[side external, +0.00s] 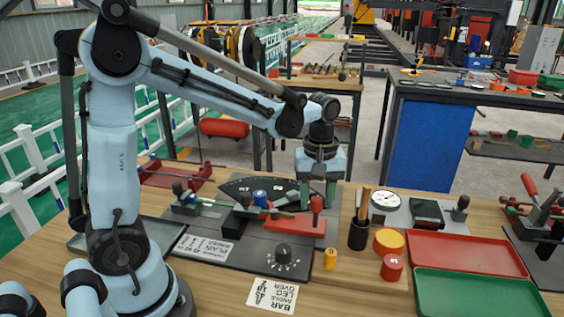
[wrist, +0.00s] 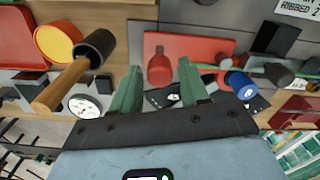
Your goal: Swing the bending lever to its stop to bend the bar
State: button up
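The red bending lever (side external: 295,228) lies on the dark bender base at the bench's middle, with an upright red handle knob (side external: 317,204) at its right end. My gripper (side external: 320,207) points down over that knob, its two green fingers spread apart. In the wrist view the knob (wrist: 159,70) appears in the gap between the fingertips (wrist: 160,64). I see no finger closed on it; contact cannot be told. A thin green bar (wrist: 215,67) runs past the blue roller (wrist: 240,84), which also shows in the side view (side external: 260,197). The black angle scale (side external: 240,184) fans out behind.
Red (side external: 470,252) and green trays (side external: 475,295) lie further right.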

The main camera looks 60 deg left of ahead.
grip_shut()
jog(key=shift+w+a, duration=0.1)
jog(key=shift+w, duration=0.05)
jog(key=shift+w+a+n, duration=0.5)
jog(key=shift+w+n, duration=0.2)
jog(key=shift+n, duration=0.1)
jog(key=w+a+n, duration=0.5)
jog(key=a+n, duration=0.3)
jog(key=a, duration=0.1)
jog(key=shift+w+a+n, duration=0.25)
jog(key=shift+n, duration=0.05)
jog(key=shift+o, duration=0.7)
grip_release()
jog(key=shift+o, duration=0.5)
jog(key=shift+d, duration=0.15)
